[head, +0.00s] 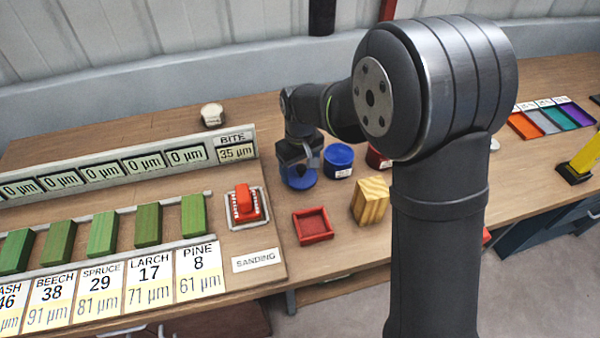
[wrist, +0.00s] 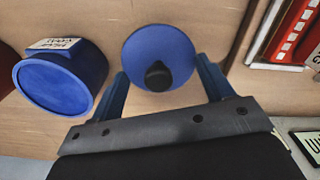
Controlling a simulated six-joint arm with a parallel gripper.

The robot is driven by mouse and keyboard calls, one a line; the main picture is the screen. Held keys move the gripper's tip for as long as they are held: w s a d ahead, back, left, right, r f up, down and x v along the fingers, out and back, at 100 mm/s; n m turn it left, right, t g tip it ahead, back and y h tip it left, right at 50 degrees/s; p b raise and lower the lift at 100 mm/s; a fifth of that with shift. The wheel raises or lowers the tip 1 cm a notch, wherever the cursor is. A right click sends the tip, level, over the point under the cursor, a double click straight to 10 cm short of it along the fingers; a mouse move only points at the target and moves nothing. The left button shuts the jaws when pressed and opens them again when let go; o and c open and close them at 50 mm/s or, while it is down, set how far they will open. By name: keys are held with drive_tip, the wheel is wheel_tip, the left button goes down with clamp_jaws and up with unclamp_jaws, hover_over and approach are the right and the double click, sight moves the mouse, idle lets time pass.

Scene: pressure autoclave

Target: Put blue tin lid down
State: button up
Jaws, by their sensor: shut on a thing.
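The blue tin lid (wrist: 150,45) is a round blue disc with a black knob (wrist: 158,75). In the wrist view it sits between the fingertips of my gripper (wrist: 160,85), which is shut on it. In the head view my gripper (head: 297,160) points down, with the blue lid (head: 298,181) beneath it, low over the bench; I cannot tell whether the lid touches the wood. The blue tin (head: 338,162), with a white label, stands just right of the lid. It also shows at the left in the wrist view (wrist: 60,85).
A red tin (head: 377,158) stands right of the blue tin, partly behind my arm. A red tray (head: 312,226) and a striped wooden block (head: 370,202) lie in front. A red sanding block (head: 245,205) on its pad is at left. Bare bench lies between lid and red tray.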

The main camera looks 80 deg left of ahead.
sight(300, 165)
drive_tip(key=shift+f, duration=1.15)
drive_tip(key=shift+f, duration=0.2)
drive_tip(key=o, duration=0.9)
drive_tip(key=shift+o, duration=0.2)
wheel_tip(300, 165, up, 12)
drive_tip(key=shift+r, duration=0.2)
